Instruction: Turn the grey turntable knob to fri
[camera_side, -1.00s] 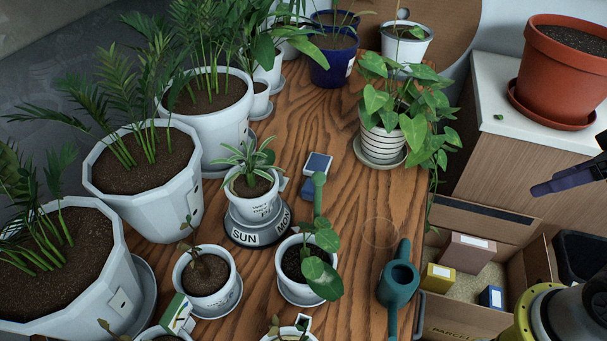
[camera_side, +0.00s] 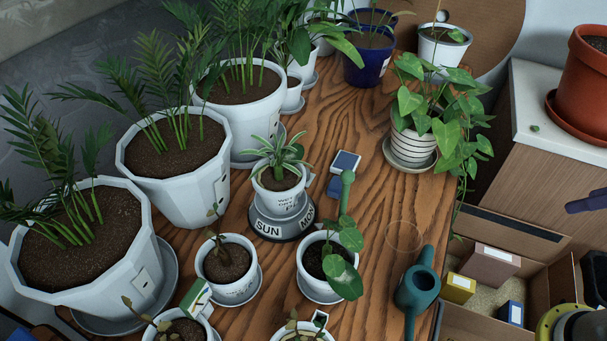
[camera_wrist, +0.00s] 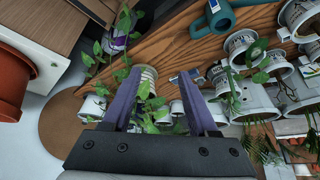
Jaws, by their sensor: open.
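The grey turntable (camera_side: 264,229) stands mid-table in the side view, a round base with day labels around its edge. SUN faces the camera and MON shows to its right; a FRI label is not visible. A small white pot (camera_side: 278,197) with a spiky plant stands on it. My gripper shows in the side view only as a purple finger (camera_side: 587,203) at the right edge, well away from the turntable. In the wrist view my gripper (camera_wrist: 160,92) has two purple fingers spread apart, with nothing held between them.
Large white palm pots (camera_side: 180,190) crowd the left. A small pot (camera_side: 318,277) stands just in front of the turntable. A blue box (camera_side: 345,162), a teal watering can (camera_side: 416,290) and a leafy pot (camera_side: 412,148) are to its right. A parcel box (camera_side: 470,322) sits beyond the table edge.

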